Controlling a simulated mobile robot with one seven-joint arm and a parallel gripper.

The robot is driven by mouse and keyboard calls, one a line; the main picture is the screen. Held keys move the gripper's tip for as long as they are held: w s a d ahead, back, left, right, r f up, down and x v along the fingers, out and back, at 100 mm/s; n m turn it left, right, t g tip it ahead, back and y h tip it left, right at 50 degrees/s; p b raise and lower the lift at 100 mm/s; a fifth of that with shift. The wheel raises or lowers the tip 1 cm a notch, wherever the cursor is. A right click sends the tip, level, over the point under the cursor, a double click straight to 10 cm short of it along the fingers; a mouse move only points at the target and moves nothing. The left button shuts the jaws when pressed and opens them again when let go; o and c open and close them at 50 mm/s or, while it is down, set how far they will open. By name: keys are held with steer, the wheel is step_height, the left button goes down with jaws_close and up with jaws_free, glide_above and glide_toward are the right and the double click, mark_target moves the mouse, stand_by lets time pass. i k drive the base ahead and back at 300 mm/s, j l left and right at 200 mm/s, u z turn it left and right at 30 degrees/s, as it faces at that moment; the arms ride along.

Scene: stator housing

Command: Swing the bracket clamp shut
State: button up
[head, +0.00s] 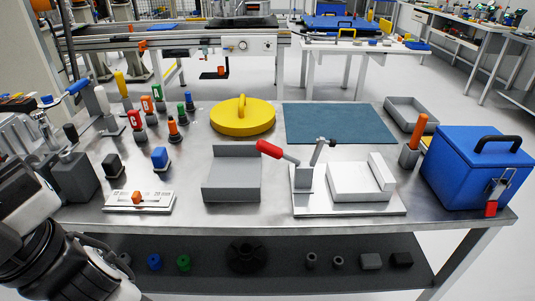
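The bracket clamp (304,178) stands on a pale base plate (312,207) right of the middle of the workbench. Its red handle (269,149) points up and to the left. Its clamping arm (317,152) is raised, with a dark tip at its upper end, so the clamp stands open. A light grey bracket (357,183) with an upright wall at its right lies on the same plate, right of the clamp. The raised arm is clear of the bracket. Part of my arm shows at the lower left, well away from the clamp; my gripper is not in view.
A grey open-front block (232,177) stands close left of the clamp. A blue box (478,168) and an orange-handled tool (415,141) stand to the right. A yellow disc (242,117) and a blue-grey mat (340,123) lie behind. Several small handled parts crowd the left.

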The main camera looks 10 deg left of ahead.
mark_target(268, 148)
steer(key=j+z, duration=0.2)
steer(key=j, duration=0.25)
steer(key=k+j+z, duration=0.2)
steer(key=j, duration=0.25)
steer(key=j+z, duration=0.2)
steer(key=j, duration=0.25)
steer(key=k+j+z, duration=0.2)
steer(key=j, duration=0.2)
